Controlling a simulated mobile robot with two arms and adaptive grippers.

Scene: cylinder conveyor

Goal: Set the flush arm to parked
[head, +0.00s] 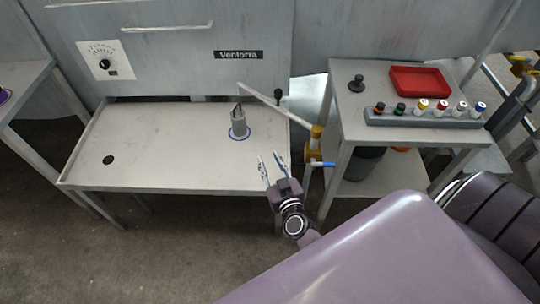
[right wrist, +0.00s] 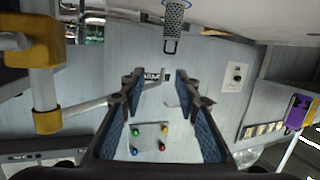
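The flush arm (head: 280,105) is a pale bar on a yellow post (head: 314,145). It reaches from the post up and left over the back right of the bench, ending near the cabinet front. A blue-tipped handle (head: 322,164) sticks out low on the post. In the right wrist view the pale bar (right wrist: 95,107) runs from the yellow fitting (right wrist: 35,55) at the left toward the fingers. My right gripper (head: 272,158) is open and empty, at the bench's front right edge, left of the post and apart from it. My left gripper is not in view.
A grey cylinder (head: 239,125) with a wire handle stands in a blue ring on the bench (head: 165,150). The bench has a dark hole (head: 108,160) at left. A side table holds a red tray (head: 420,81), a black knob (head: 356,84) and a rack (head: 420,119) of coloured-topped pieces.

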